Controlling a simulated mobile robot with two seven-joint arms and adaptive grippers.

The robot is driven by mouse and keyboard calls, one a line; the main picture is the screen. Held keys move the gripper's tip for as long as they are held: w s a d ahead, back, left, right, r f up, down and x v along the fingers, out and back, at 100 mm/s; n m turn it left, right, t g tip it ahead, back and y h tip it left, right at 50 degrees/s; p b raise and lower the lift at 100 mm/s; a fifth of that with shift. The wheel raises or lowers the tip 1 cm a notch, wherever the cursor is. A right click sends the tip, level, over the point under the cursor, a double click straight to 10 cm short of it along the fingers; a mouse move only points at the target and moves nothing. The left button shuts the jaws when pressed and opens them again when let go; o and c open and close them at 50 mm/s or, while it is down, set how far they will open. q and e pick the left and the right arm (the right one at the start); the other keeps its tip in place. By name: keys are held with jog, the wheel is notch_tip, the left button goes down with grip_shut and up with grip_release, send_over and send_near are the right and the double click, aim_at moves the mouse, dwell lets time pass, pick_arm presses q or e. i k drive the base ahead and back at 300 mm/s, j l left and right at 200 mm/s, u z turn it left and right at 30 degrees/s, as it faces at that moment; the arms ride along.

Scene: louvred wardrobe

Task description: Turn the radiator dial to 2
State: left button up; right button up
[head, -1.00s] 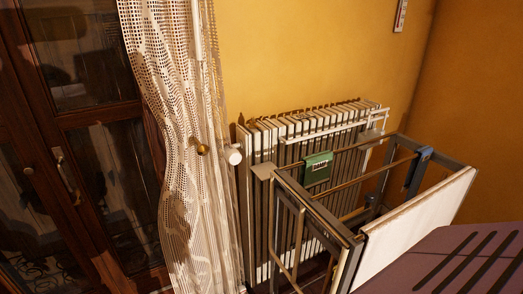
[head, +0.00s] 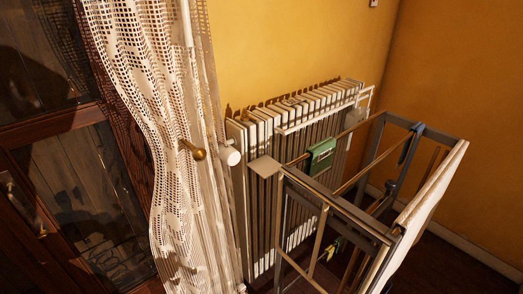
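A white radiator (head: 262,125) stands against the yellow wall in the middle of the head view. A white cylindrical dial (head: 230,155) sticks out at its upper left end, close to the lace curtain. Its markings are too small to read. Neither of my grippers is in view.
A metal-framed rack (head: 345,208) stands right in front of the radiator, with a green item (head: 320,157) and a blue item (head: 411,143) hung on it. A lace curtain (head: 160,120) with a brass knob (head: 198,154) hangs left of the dial. A dark wooden glazed door (head: 75,185) is at the left.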

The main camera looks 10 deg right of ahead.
aim_at(228, 154)
jog(key=i+j+z, duration=0.15)
jog(key=z, duration=0.2)
jog(key=i+j+z, duration=0.1)
jog(key=j+z, duration=0.55)
jog(key=i+j, duration=0.05)
